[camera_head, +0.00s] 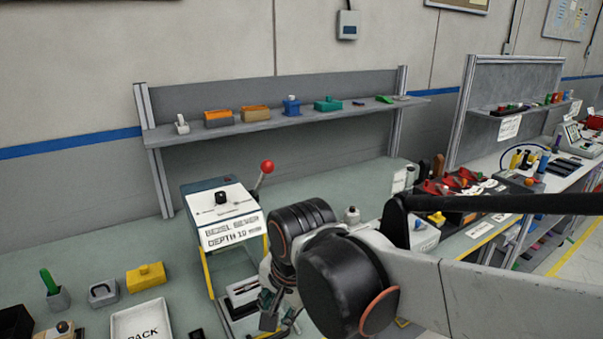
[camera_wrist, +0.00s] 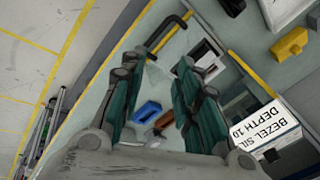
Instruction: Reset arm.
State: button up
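My gripper (camera_head: 279,318) is low over the bench in the head view, beside the bezel press, and my arm's dark joints partly cover that area. In the wrist view, my gripper (camera_wrist: 157,75) has its two teal-padded fingers apart, with nothing seen held between them. A blue block (camera_wrist: 148,110) and a brown piece (camera_wrist: 166,119) show in the gap beyond the fingers. I cannot tell how far below the fingers they lie.
The bezel press (camera_head: 226,215) with a red-knobbed lever (camera_head: 267,167) stands close left of my arm. A white PACK tray (camera_head: 140,321) and yellow block (camera_head: 146,277) lie farther left. A shelf (camera_head: 290,119) with several parts runs behind. Red-handled tools (camera_head: 462,180) stand to the right.

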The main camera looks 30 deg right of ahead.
jog(key=s+r+n+t, duration=0.1)
jog(key=n, duration=0.3)
jog(key=s+r+n+t, duration=0.1)
jog(key=n, duration=0.3)
jog(key=s+r+n+t, duration=0.1)
jog(key=n, duration=0.3)
jog(key=shift+d, duration=0.15)
dwell(1.4)
